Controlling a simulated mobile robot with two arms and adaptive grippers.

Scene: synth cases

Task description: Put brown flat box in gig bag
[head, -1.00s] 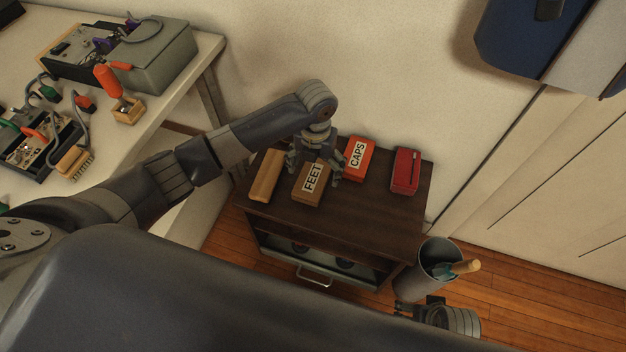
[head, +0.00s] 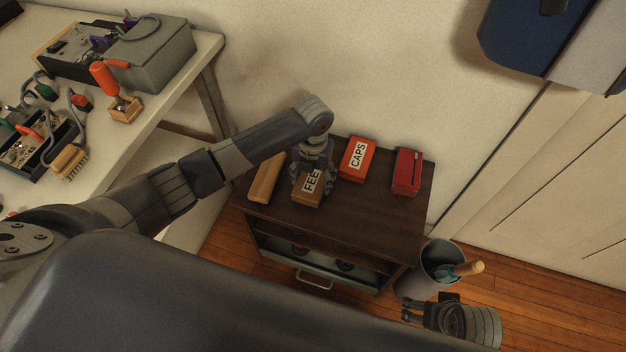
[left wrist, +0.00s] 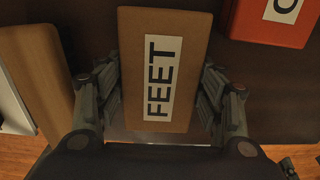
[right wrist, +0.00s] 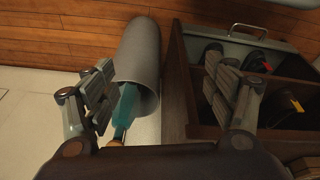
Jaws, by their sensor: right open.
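The brown flat box (head: 309,190), labelled FEET, lies on the dark cabinet top. My left gripper (head: 312,182) is over it from above.
On the cabinet top (head: 375,213) are an orange CAPS box (head: 357,158), a red case (head: 407,170) and a tan bar (head: 265,178) close to my left gripper. The grey bin (head: 420,285) holds a handled tool. A cluttered white table (head: 150,120) stands left.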

